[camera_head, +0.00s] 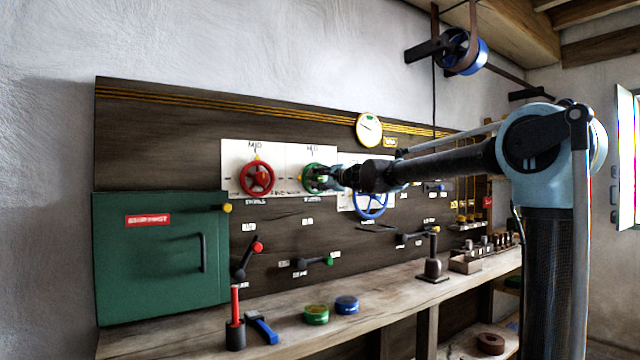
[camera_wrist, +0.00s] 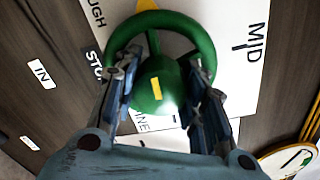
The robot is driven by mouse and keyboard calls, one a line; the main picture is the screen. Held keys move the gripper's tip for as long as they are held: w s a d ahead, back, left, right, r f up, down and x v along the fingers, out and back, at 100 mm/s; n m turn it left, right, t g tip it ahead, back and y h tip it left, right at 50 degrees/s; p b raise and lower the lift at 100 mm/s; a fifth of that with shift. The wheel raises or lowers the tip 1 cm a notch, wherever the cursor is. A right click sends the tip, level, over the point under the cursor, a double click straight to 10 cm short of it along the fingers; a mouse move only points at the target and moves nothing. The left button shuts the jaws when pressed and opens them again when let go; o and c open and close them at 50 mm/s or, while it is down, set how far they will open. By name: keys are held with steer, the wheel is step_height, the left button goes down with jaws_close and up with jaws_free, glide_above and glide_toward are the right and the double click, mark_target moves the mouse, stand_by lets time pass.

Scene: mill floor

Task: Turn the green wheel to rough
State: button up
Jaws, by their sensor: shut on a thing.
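The green wheel (camera_head: 313,184) is mounted on a white plate on the dark wall panel, between a red and a blue wheel. In the wrist view the green wheel (camera_wrist: 200,38) fills the middle, with a yellow stripe on its hub. My gripper (camera_wrist: 166,92) has its fingers on both sides of the hub, inside the rim, and is shut on the wheel. A yellow pointer tip (camera_wrist: 147,5) shows past the rim at the top, between MID (camera_wrist: 251,42) and the partly cut-off ROUGH label (camera_wrist: 96,12). In the head view my gripper (camera_head: 345,177) covers part of the wheel.
The red wheel (camera_head: 257,191) is close on the left and the blue wheel (camera_head: 371,211) close on the right. A round gauge (camera_head: 369,129) sits above. Levers project from the panel below, over a wooden bench (camera_head: 390,296). A green cabinet (camera_head: 160,285) stands at the left.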

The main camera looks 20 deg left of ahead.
stand_by(0.4)
steer(key=o, duration=1.1)
steer(key=shift+v, duration=6)
steer(key=shift+f, duration=0.15)
steer(key=s+d+f+n+g+h, duration=0.3)
steer(key=s+d+f+n+h, duration=0.1)
steer(key=s+d+f, duration=0.7)
steer(key=s+d+f+n+g+h, duration=0.3)
steer(key=s+d+f+n+h, duration=0.2)
steer(key=s+d+f, duration=0.7)
steer(key=s+d+f+n+g+h, duration=0.3)
steer(key=s+d+f, duration=0.8)
steer(key=d+f, duration=0.8)
steer(key=shift+s+d+f+n+h, duration=0.15)
steer(key=shift+f+n+h, duration=0.1)
steer(key=shift+f, duration=1.2)
steer(key=shift+d+f+n+h, duration=0.1)
steer(key=shift+f+n+h, duration=0.2)
steer(key=shift+f, duration=1.15)
steer(key=shift+s+d+f+n+h, duration=0.15)
steer(key=shift+f+n+h, duration=0.1)
steer(key=shift+f, duration=1.2)
